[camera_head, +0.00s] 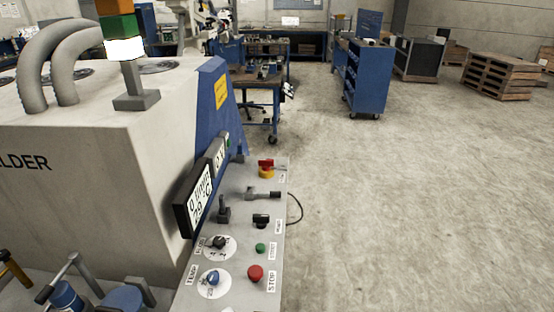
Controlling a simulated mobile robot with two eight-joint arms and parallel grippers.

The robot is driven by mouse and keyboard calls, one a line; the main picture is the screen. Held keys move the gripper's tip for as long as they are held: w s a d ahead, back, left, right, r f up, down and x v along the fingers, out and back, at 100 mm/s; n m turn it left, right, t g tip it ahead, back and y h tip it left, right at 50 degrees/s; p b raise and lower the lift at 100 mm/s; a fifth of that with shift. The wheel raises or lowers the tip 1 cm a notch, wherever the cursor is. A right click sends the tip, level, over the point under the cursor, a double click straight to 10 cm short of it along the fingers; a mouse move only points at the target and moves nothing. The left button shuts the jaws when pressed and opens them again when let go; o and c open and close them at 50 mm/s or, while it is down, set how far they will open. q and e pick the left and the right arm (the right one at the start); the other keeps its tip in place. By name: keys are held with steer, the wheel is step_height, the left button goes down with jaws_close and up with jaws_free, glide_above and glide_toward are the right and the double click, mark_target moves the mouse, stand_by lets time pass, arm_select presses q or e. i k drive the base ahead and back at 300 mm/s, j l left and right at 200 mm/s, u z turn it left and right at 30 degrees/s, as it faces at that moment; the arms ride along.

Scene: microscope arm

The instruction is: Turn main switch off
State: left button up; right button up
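A rotary switch with a red handle on a yellow base (266,169) sits at the far end of the grey control panel (262,216) in the head view. It looks like the main switch. Its handle seems to lie crosswise, but it is too small to read its position. Nothing covers or touches it. Neither of my grippers can be made out in the head view.
The panel also carries a red stop button (255,273), a green button (260,248), a black switch (261,220), levers and dials. A tilted display (198,200) and large machine (110,150) stand left. Open floor (400,220) lies right.

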mark_target(267, 164)
steer(key=i+l+u, duration=0.1)
steer(key=l, duration=0.25)
steer(key=i+l, duration=0.1)
steer(key=l, duration=0.25)
steer(key=i+l+u, duration=0.15)
steer(key=l, duration=0.2)
steer(key=i+l+u, duration=0.3)
steer(key=i+l, duration=0.55)
steer(key=i, duration=0.05)
